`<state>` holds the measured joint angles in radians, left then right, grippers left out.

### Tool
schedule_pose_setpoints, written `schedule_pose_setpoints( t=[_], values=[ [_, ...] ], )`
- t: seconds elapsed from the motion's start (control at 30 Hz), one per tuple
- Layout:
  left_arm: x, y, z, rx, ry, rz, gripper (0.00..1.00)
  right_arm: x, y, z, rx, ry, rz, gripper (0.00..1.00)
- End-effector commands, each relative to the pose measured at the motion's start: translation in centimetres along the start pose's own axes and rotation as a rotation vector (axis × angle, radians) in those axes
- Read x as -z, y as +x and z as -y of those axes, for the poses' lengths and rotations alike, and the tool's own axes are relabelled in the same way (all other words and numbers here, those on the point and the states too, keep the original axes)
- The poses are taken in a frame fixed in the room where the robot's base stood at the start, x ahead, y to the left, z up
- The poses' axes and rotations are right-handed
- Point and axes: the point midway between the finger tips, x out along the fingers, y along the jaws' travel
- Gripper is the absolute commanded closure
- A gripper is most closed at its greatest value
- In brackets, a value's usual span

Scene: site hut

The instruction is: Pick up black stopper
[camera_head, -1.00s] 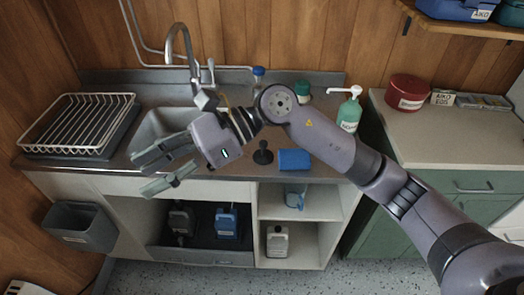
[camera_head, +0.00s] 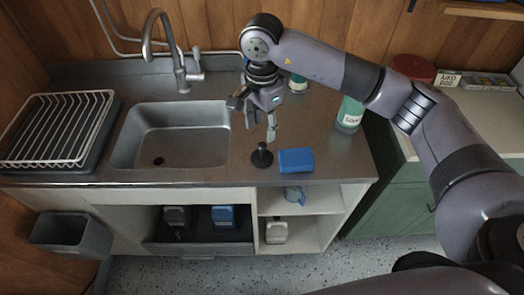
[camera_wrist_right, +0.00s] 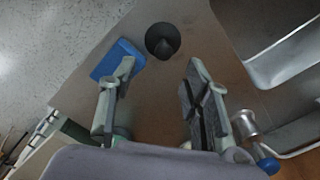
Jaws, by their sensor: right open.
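The black stopper (camera_head: 262,157) stands upright on the steel counter between the sink and a blue sponge, near the counter's front edge. In the right wrist view the stopper (camera_wrist_right: 162,40) is beyond the fingertips, roughly between their lines. My right gripper (camera_head: 262,132) points down above and just behind the stopper, apart from it. In the wrist view the right gripper's fingers (camera_wrist_right: 156,75) are spread with nothing between them. My left gripper is not in view.
The blue sponge (camera_head: 296,161) lies close to the right of the stopper. The sink (camera_head: 130,152) with its faucet (camera_head: 180,75) is to the left. A green soap bottle (camera_head: 350,112) stands at the right, and a dish rack (camera_head: 22,150) is far left.

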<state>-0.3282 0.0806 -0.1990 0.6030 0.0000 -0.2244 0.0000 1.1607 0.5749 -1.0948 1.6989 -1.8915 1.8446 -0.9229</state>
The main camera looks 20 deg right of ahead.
Motion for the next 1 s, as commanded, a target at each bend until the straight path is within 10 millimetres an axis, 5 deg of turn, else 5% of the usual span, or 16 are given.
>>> schedule_pose_setpoints(
  t=[0.37, 0.7, 1.0],
  values=[
    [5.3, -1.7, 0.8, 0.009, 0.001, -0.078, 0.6, 0.0, 4.0, 0.0, 0.0, 0.001, 0.002, 0.56],
    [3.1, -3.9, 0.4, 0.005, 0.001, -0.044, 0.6, 0.3, 8.4, 0.3, -0.002, 0.001, 0.003, 0.56],
    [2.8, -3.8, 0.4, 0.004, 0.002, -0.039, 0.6, 0.4, 9.0, 0.3, 0.002, 0.0, 0.002, 0.57]
  ],
)
